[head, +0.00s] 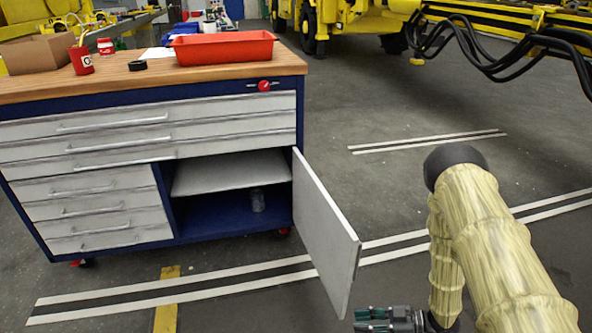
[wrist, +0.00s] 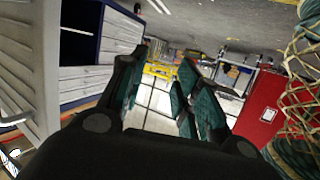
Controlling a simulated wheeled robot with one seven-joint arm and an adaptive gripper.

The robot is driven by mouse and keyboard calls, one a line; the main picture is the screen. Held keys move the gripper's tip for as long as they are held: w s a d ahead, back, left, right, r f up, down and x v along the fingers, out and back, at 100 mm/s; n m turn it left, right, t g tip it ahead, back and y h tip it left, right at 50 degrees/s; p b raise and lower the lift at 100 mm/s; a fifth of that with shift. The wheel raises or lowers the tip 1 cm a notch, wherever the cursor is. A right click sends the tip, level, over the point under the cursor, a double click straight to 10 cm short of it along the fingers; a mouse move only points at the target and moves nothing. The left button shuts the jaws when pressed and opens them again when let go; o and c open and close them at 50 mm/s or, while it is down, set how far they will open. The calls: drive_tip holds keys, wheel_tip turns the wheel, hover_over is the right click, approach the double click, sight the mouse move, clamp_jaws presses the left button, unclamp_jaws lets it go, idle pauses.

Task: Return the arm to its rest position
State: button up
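My gripper (head: 374,320) is at the bottom edge of the head view, low in front of the open cabinet door and apart from it. My arm, in a tan sleeve, rises on the right and bends down to the gripper. In the wrist view my gripper (wrist: 160,88) has its two dark green fingers spread apart, with only floor and distant room between them. Nothing is held.
A workbench cabinet (head: 150,95) stands at left with drawers and a shelf. Its white door (head: 325,235) hangs open towards my gripper. A red tray (head: 222,48) and a cardboard box (head: 38,54) sit on top. Floor (head: 370,110) behind the door is clear; yellow machinery stands beyond.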

drive_tip(key=s+f+m+t+h, duration=0.3)
drive_tip(key=s+f+m+h, duration=0.5)
drive_tip(key=m+h, duration=0.15)
drive_tip(key=s+d+r+m+g+h, duration=0.1)
drive_tip(key=s+m+g+h, duration=0.2)
drive_tip(key=s, duration=0.7)
drive_tip(key=s+d+r+m+g+h, duration=0.1)
drive_tip(key=s+d+m+g+h, duration=0.2)
drive_tip(key=s, duration=0.8)
wheel_tip(320, 180, up, 18)
drive_tip(key=a+p, duration=0.1)
drive_tip(key=p, duration=1.7)
drive_tip(key=shift+w+y, duration=0.35)
drive_tip(key=shift+w, duration=0.1)
drive_tip(key=shift+a, duration=0.1)
